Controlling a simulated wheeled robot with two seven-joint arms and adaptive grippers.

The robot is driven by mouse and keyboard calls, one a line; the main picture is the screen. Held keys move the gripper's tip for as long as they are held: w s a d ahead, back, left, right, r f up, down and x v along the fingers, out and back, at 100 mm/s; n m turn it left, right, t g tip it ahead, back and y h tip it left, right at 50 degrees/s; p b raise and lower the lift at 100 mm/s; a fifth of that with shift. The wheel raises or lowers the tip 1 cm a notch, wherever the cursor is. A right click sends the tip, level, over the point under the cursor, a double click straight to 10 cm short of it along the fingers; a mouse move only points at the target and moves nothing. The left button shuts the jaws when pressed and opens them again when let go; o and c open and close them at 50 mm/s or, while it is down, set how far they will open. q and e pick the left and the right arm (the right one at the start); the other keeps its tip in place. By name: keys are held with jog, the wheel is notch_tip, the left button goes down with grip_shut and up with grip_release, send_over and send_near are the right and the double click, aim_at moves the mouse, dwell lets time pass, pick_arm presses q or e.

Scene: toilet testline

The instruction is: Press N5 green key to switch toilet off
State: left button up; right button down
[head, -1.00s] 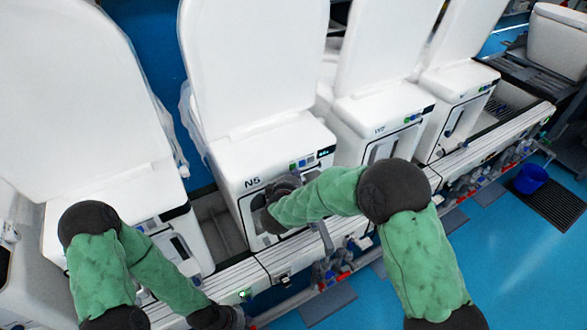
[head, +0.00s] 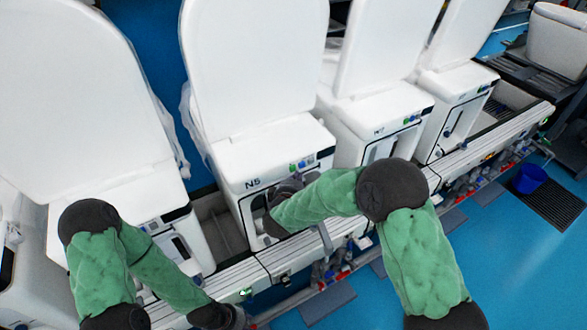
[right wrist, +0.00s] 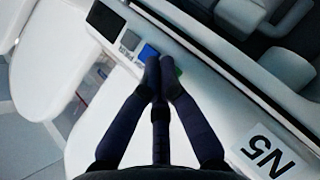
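The white toilet labelled N5 (head: 275,143) stands at the middle of the head view with its lid up. Its key row has a green key (head: 293,167), a blue key and a grey key. In the right wrist view the green key (right wrist: 177,71) is partly hidden by a fingertip, beside the blue key (right wrist: 149,53). The display (right wrist: 104,20) is dark. My right gripper (right wrist: 159,62) is shut and empty, its fingertips over the green and blue keys; contact cannot be told. My left gripper (head: 222,316) is low in the head view, its fingers unclear.
Other white toilets stand on both sides, one labelled N7 (head: 385,108) to the right. A white rail (head: 290,262) runs along the front, with pipes below. A blue bucket (head: 530,178) stands on the floor at the right.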

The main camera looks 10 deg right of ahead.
jog(key=s+d+p, duration=0.1)
jog(key=s+d, duration=0.1)
jog(key=s, duration=0.3)
jog(key=shift+s+p, duration=0.35)
jog(key=shift+p, duration=0.05)
jog(key=shift+f, duration=0.1)
dwell(0.6)
jog(key=s+a+f+m+g+y, duration=0.1)
jog(key=s+f+m+g+y, duration=0.25)
jog(key=f, duration=0.55)
jog(key=s+a+f+m+g+y, duration=0.15)
jog(key=s+f, duration=0.25)
jog(key=f, duration=0.4)
jog(key=s+f+m+g+y, duration=0.2)
jog(key=s+f+m+g, duration=0.1)
jog(key=s, duration=0.6)
jog(key=s+a+f+m+g+y, duration=0.1)
jog(key=s+f+m+g+y, duration=0.1)
jog(key=s+f, duration=0.4)
jog(key=s+m+g, duration=0.1)
jog(key=s+g, duration=0.1)
jog(key=s, duration=0.1)
jog(key=shift+s+a+f+m, duration=0.15)
jog(key=shift+s+a+m, duration=0.05)
jog(key=shift+a+m, duration=0.1)
